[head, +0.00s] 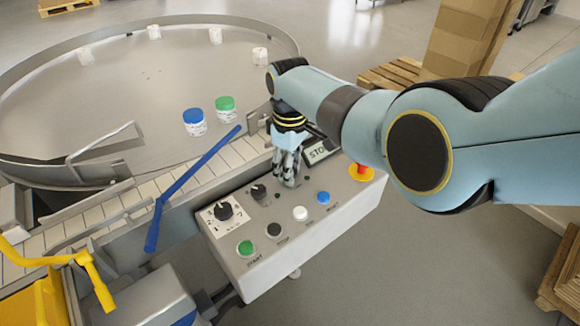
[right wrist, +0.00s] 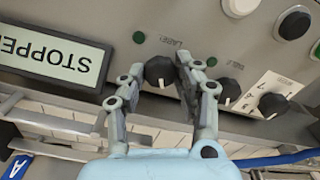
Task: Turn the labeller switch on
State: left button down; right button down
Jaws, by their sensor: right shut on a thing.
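The labeller switch is a black knob (right wrist: 158,71) on the grey control box (head: 318,215). In the right wrist view it sits between my finger tips, with part of a label beside it. A dark green lamp (right wrist: 139,37) is near it and looks unlit. My right gripper (head: 288,180) points down at the box's back edge, and in the right wrist view (right wrist: 163,75) its fingers are closed around the knob. In the head view the gripper hides this knob. My left gripper is not in view.
A second black knob (head: 258,192) and a numbered dial (head: 223,211) are close by. Green (head: 245,248), black, white and blue buttons line the front. A red emergency button (head: 361,172) is at the right. A display (right wrist: 52,55) reads STOPPED. A blue bar (head: 195,180) crosses the conveyor.

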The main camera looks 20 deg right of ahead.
jog(key=m+p, duration=0.1)
jog(key=m, duration=0.4)
jog(key=shift+m, duration=0.4)
jog(key=m, duration=0.5)
jog(key=shift+m+p, duration=0.3)
jog(key=shift+p, duration=0.1)
jog(key=c, duration=0.9)
grip_release()
jog(key=shift+c, duration=0.2)
notch_tip(320, 180, up, 12)
